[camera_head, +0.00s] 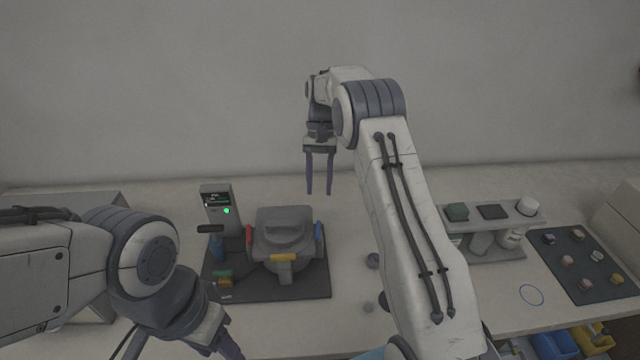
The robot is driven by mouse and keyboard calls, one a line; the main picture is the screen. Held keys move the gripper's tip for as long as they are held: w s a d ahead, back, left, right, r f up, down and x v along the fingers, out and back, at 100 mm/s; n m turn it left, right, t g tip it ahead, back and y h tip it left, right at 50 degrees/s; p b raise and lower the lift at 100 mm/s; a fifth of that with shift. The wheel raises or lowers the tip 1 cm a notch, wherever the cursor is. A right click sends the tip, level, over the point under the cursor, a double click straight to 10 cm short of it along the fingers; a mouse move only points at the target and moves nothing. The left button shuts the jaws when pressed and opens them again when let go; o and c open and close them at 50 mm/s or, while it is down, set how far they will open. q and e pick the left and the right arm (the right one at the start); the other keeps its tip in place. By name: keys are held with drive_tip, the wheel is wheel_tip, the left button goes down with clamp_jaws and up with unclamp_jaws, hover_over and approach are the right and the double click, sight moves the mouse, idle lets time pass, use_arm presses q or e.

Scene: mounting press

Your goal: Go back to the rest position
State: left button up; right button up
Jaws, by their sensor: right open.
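My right gripper (319,190) hangs with its fingers pointing down, open and empty, above the back of the table behind the mounting press. Its arm reaches in from the lower right. My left gripper (232,348) is at the bottom edge, left of centre, and is partly cut off by the frame. Whether its jaws are apart does not show. The grey mounting press (285,235) stands on a dark base plate (300,290), with red, blue and yellow parts around it. A control post (218,205) with a lit green light stands at its left.
A grey rack (480,255) with several items stands right of my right arm. A dark mat (575,262) with several small pieces lies further right, near a blue ring (531,295). Blue and yellow bins (553,343) are at the lower right. The wall closes the back.

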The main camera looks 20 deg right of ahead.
drive_tip(key=shift+w+d+r, duration=0.1)
drive_tip(key=shift+w+r, duration=0.1)
drive_tip(key=shift+r, duration=0.25)
use_arm(q)
drive_tip(key=shift+f, duration=0.1)
